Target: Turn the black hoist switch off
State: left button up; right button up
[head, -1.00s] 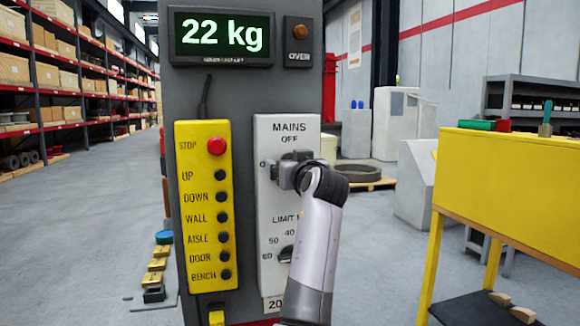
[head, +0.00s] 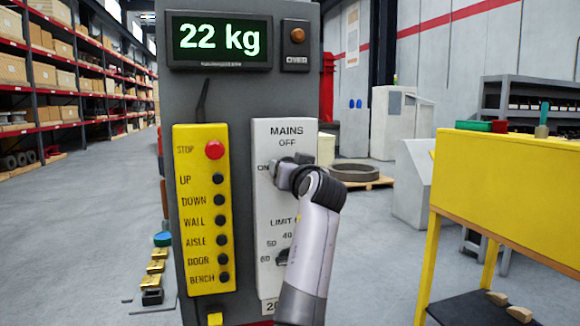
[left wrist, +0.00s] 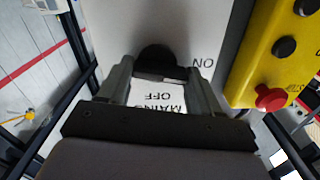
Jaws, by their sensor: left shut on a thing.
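The black mains switch knob (left wrist: 157,60) sits on a white panel (head: 264,220) labelled MAINS, with OFF above and ON to the left. My left gripper (left wrist: 160,85) is shut on the knob, one finger on each side of it in the left wrist view. In the head view the left gripper (head: 288,174) sits at the switch, just below OFF and right of ON, and hides most of the knob. Which mark the knob points at cannot be told. My right gripper is not in view.
A yellow button box (head: 203,215) with a red stop button (head: 214,150) hangs just left of the panel. A limit dial (head: 283,257) is below the switch, beside my arm. A display (head: 220,41) above reads 22 kg. A yellow bench (head: 500,175) stands to the right.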

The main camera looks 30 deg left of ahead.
pick_arm(q)
jog(key=shift+w+d+r+m, duration=0.1)
jog(key=shift+m, duration=3.8)
jog(key=shift+w+r+m, duration=0.1)
jog(key=shift+m, duration=3.8)
jog(key=o, duration=1.1)
jog(key=shift+f, duration=0.1)
jog(key=shift+c, duration=0.2)
